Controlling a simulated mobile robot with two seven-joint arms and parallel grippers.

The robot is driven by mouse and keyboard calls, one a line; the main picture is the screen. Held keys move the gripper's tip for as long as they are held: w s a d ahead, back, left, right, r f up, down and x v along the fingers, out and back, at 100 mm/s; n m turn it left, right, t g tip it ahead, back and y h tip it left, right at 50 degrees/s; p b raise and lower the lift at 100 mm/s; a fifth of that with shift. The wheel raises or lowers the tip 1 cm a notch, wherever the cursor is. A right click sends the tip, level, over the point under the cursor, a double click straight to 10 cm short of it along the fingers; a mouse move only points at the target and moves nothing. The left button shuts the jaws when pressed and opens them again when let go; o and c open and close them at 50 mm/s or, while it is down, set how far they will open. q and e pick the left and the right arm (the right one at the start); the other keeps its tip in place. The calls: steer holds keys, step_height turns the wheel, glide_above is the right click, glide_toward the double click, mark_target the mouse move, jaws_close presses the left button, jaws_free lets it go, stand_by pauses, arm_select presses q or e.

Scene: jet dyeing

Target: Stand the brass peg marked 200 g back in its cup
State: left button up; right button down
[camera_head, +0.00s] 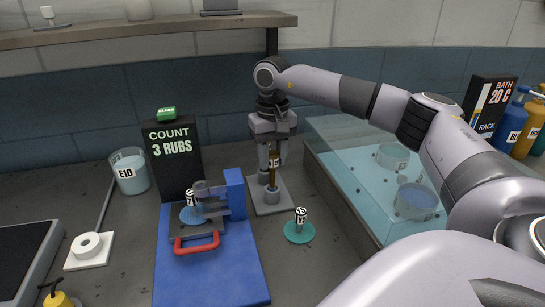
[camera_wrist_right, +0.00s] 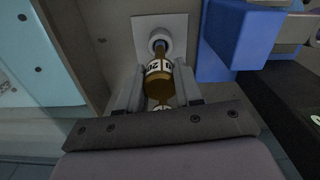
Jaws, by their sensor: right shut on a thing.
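The brass peg (camera_head: 274,160) stands upright between the fingers of my right gripper (camera_head: 273,170), which is shut on it. In the right wrist view the peg (camera_wrist_right: 160,74) shows a white band with black print, partly legible as 200. Its far end meets the mouth of the pale grey cup (camera_wrist_right: 159,41); I cannot tell how deep it sits. The cup (camera_head: 272,194) stands on a light square plate (camera_head: 268,207) on the bench. My left gripper is not in view.
A blue rubbing device (camera_head: 235,190) with a red handle (camera_head: 197,245) stands close left. A teal-based weight (camera_head: 299,231) is just right of the plate. The clear-walled bath (camera_head: 350,185) lies further right. A black count display (camera_head: 175,160) stands behind left.

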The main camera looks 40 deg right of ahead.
steer(key=shift+f, duration=0.25)
steer(key=shift+f, duration=0.15)
steer(key=c, duration=0.8)
jaws_free()
steer(key=shift+o, duration=0.2)
step_height(320, 180, up, 12)
steer(key=b, duration=0.1)
steer(key=shift+r, duration=0.2)
